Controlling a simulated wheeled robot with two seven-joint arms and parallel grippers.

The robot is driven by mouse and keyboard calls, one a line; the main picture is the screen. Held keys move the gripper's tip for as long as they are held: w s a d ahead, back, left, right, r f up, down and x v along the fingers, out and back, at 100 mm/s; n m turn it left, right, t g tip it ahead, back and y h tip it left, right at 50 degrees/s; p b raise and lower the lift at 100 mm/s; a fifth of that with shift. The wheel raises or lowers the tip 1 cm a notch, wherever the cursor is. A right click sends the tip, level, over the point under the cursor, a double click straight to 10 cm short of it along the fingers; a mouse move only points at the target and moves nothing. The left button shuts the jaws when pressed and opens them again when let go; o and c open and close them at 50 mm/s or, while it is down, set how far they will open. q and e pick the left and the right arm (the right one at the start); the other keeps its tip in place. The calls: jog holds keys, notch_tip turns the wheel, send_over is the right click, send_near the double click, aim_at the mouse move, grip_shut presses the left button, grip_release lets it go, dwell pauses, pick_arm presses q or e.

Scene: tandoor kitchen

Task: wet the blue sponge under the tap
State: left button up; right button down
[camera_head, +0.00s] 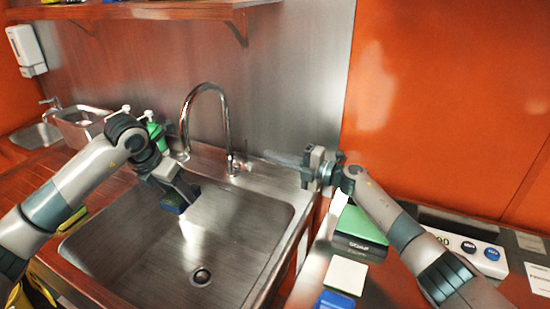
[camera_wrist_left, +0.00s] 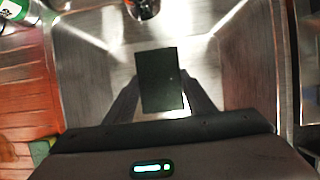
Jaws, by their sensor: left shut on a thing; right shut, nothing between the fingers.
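The blue sponge (camera_head: 173,204) is held in my left gripper (camera_head: 178,192) over the left part of the steel sink (camera_head: 255,225). In the left wrist view the sponge (camera_wrist_left: 160,80) looks dark, between the two fingers. The chrome tap (camera_head: 207,88) arches above the back of the sink, its spout end up and behind the sponge; the tap also shows at the top of the left wrist view (camera_wrist_left: 142,8). I cannot make out a water stream. My right gripper (camera_head: 282,158) is shut and empty, pointing left toward the tap's lever (camera_head: 238,166), apart from it.
A green bottle (camera_head: 156,132) stands behind the sink at left. The sink floor around the drain (camera_head: 201,276) is clear.

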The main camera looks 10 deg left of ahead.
pick_arm(q)
jog(key=s, duration=0.1)
jog(key=s+a+b, duration=0.1)
jog(key=s, duration=0.1)
jog(key=s+a, duration=0.1)
jog(key=s, duration=0.1)
jog(key=shift+s+a, duration=0.1)
jog(key=shift+a, duration=0.1)
dwell(0.3)
jog(key=shift+s+r, duration=0.1)
jog(key=shift+r, duration=0.05)
dwell(1.4)
jog(key=s+a+r, duration=0.2)
jog(key=s+r, duration=0.1)
jog(key=s, duration=0.1)
jog(key=shift+s+r, duration=0.2)
jog(key=shift+r, duration=0.2)
jog(key=shift+r, duration=0.1)
dwell(1.4)
notch_tip(320, 180, up, 9)
jog(key=p, duration=0.9)
jog(key=shift+r+p, duration=0.4)
jog(key=shift+p, duration=0.2)
jog(key=shift+f, duration=0.1)
